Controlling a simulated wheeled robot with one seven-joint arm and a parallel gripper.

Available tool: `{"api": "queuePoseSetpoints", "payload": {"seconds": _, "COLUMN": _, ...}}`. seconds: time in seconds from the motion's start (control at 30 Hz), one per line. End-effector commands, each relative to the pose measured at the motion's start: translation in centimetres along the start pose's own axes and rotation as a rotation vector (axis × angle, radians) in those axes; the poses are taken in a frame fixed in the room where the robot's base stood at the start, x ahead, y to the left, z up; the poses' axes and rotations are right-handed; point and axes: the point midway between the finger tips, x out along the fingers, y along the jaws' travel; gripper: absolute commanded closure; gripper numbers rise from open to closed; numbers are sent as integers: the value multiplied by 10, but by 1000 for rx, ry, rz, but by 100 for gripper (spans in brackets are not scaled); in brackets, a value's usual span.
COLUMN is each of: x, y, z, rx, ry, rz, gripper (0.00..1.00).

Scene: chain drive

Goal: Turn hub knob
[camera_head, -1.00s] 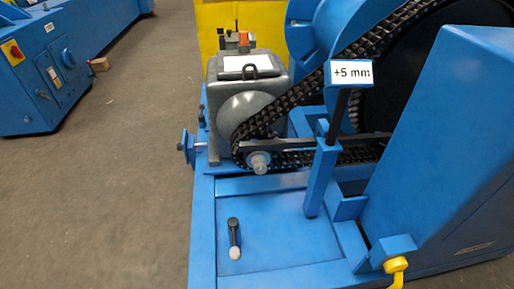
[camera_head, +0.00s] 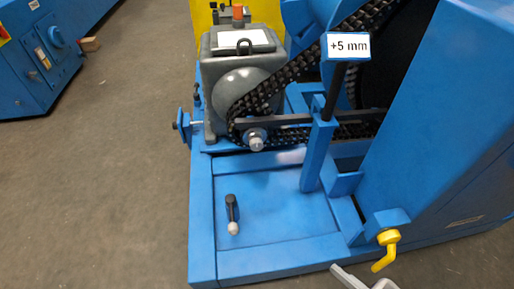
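A small grey round knob (camera_head: 257,144) sits at the hub of the lower sprocket, where the black chain (camera_head: 290,85) wraps round in front of the grey gearbox (camera_head: 222,78). I cannot tell for certain that this is the hub knob. A small blue handwheel (camera_head: 183,123) on a shaft stands at the gearbox's left. A grey part, which looks like the tip of my gripper (camera_head: 362,281), enters at the bottom edge, right of centre. It is well below and right of the knob, touching nothing that I can see. Most of it is cut off by the frame.
A dark handle with a pale end (camera_head: 232,215) is on the blue base plate (camera_head: 280,235). A blue post with a "+5 mm" sign (camera_head: 347,46) stands right of the knob. A yellow bent handle (camera_head: 386,250) juts out near my gripper. Grey floor (camera_head: 95,200) at left is clear.

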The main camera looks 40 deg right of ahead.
Motion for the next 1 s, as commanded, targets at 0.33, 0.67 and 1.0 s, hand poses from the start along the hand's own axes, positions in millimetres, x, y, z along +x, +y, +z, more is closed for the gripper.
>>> {"api": "queuePoseSetpoints", "payload": {"seconds": 0.33, "x": 36, "y": 4, "z": -40, "rx": 40, "ry": 117, "rz": 45, "gripper": 41}}
{"api": "queuePoseSetpoints", "payload": {"seconds": 0.67, "x": 130, "y": 14, "z": -52, "rx": 112, "ry": 268, "rz": 122, "gripper": 41}}
{"api": "queuePoseSetpoints", "payload": {"seconds": 1.0, "x": 243, "y": 45, "z": -70, "rx": -18, "ry": 357, "rz": 262, "gripper": 41}}
